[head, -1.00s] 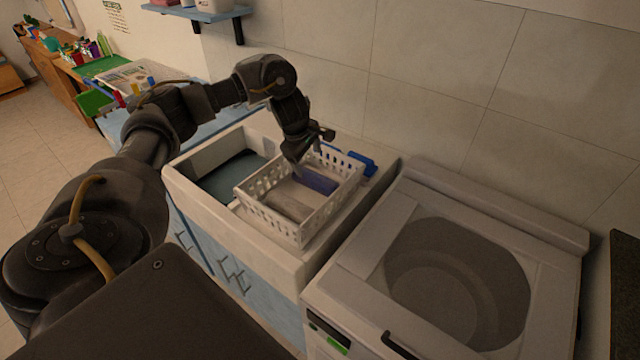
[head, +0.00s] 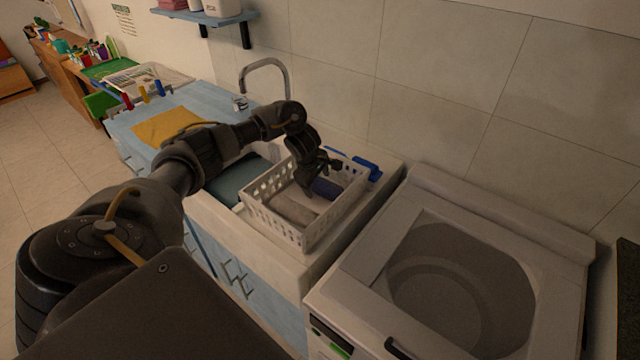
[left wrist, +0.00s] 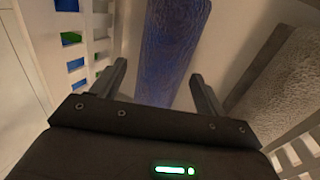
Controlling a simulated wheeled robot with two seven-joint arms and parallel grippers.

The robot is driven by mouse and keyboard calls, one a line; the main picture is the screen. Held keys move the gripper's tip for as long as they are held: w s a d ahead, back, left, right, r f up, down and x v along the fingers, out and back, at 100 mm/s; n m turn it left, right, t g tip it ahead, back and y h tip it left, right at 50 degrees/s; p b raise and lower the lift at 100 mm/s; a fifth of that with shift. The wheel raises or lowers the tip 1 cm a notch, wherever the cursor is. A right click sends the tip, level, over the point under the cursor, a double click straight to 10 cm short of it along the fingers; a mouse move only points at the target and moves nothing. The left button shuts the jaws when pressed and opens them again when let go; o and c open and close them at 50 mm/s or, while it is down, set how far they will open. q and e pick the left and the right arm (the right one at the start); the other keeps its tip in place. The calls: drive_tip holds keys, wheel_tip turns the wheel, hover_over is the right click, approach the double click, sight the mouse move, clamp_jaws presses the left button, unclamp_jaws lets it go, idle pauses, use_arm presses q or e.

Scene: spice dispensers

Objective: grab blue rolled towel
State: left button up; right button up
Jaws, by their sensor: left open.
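A blue rolled towel (head: 327,187) lies in a white slatted basket (head: 272,222) on the sink counter. A grey rolled towel (head: 292,209) lies beside it in the same basket. My left gripper (head: 318,187) is inside the basket's outline, over the blue towel. In the left wrist view the blue towel (left wrist: 172,50) runs between the two open fingers (left wrist: 158,85), and the grey towel (left wrist: 285,75) lies to the right. The fingers look apart from the blue towel; their exact height over it is hard to tell. My right gripper is not in view.
A white top-loading washer (head: 455,275) with an open drum stands right of the counter. A curved faucet (head: 265,65) rises behind the sink. A blue object (head: 366,166) lies behind the basket, near the tiled wall. The basket walls stand close around the gripper.

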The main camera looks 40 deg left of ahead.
use_arm(q)
drive_tip(key=shift+f, duration=0.2)
drive_tip(key=c, duration=1.1)
drive_tip(key=shift+c, duration=0.2)
drive_tip(key=shift+w+r, duration=0.1)
drive_tip(key=shift+r, duration=0.35)
drive_tip(key=v, duration=0.2)
drive_tip(key=b+v, duration=0.1)
drive_tip(key=v, duration=0.1)
drive_tip(key=shift+a+r+b, duration=0.1)
drive_tip(key=shift+a+b, duration=0.15)
drive_tip(key=shift+b, duration=0.05)
drive_tip(key=s+a+r+p, duration=0.1)
drive_tip(key=s+a+r, duration=0.1)
drive_tip(key=s+r, duration=0.6)
drive_tip(key=s, duration=0.4)
drive_tip(key=shift+s, duration=0.3)
